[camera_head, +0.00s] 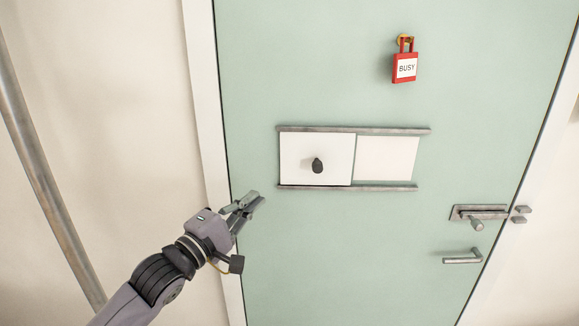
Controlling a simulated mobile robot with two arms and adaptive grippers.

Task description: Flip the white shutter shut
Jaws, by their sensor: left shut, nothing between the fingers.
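The white shutter (300,158) is a flat panel with a dark knob (318,165) on the green door (300,260). It sits at the left end between an upper rail (353,130) and a lower rail (347,188). To its right, between the same rails, is a pale rectangle (386,158); I cannot tell if it is an opening or a panel. My left gripper (254,200) is shut and empty, below and left of the shutter, apart from it and its knob. My right gripper is not in view.
A red padlock marked BUSY (405,67) hangs on a hook high on the door. A sliding bolt (482,213) and a lever handle (462,257) are at the door's lower right. A metal pole (42,160) stands at left.

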